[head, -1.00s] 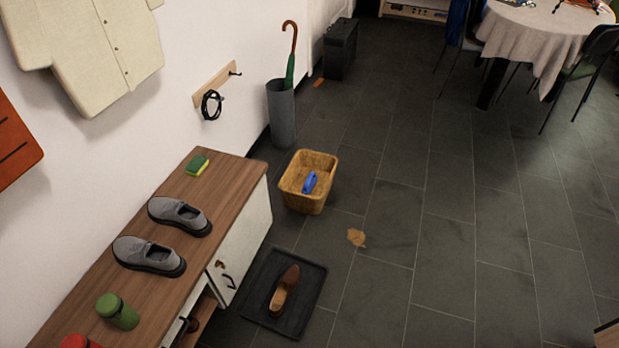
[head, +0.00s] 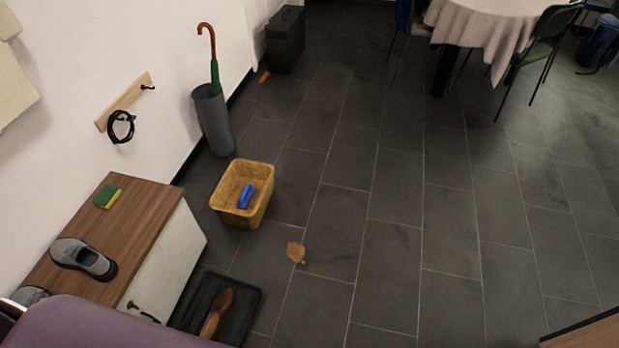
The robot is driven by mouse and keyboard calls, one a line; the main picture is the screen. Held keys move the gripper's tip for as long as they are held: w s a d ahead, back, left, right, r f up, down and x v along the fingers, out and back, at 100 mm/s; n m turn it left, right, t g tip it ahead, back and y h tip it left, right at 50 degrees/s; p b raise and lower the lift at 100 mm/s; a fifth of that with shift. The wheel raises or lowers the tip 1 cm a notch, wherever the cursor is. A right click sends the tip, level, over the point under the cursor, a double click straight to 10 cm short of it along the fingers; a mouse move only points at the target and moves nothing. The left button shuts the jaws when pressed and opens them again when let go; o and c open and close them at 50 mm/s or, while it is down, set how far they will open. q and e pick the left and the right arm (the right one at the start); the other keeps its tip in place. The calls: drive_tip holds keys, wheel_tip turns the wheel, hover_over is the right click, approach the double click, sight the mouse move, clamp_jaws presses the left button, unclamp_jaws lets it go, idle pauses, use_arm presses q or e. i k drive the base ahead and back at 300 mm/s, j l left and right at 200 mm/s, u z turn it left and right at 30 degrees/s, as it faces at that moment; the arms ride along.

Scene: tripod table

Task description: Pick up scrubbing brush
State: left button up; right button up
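A blue object (head: 245,196), which looks like the scrubbing brush, lies inside a tan wicker basket (head: 262,211) on the floor. The basket is open at the top and stands just past the far end of the shoe bench. The brush's underside is hidden against the basket's bottom. Neither of my grippers is in view.
The wooden-topped bench (head: 150,205) carries a green and yellow sponge (head: 108,197) and grey shoes. A black tray (head: 252,299) holds a brown shoe (head: 216,313). A grey umbrella stand (head: 214,122) is behind the basket.

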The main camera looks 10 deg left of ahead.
sight(249, 191)
drive_tip(key=i+l, duration=0.2)
drive_tip(key=i, duration=0.25)
drive_tip(key=i+l, duration=0.15)
drive_tip(key=i, duration=0.25)
drive_tip(key=i+l+z, duration=0.1)
drive_tip(key=i, duration=0.35)
drive_tip(key=i+l, duration=0.25)
drive_tip(key=i, duration=0.15)
drive_tip(key=i+u, duration=0.25)
drive_tip(key=u, duration=0.2)
drive_tip(key=i+u, duration=0.3)
drive_tip(key=u, duration=0.2)
drive_tip(key=i+l+u, duration=0.1)
drive_tip(key=u, duration=0.35)
drive_tip(key=i+l+u, duration=0.3)
drive_tip(key=u, duration=0.2)
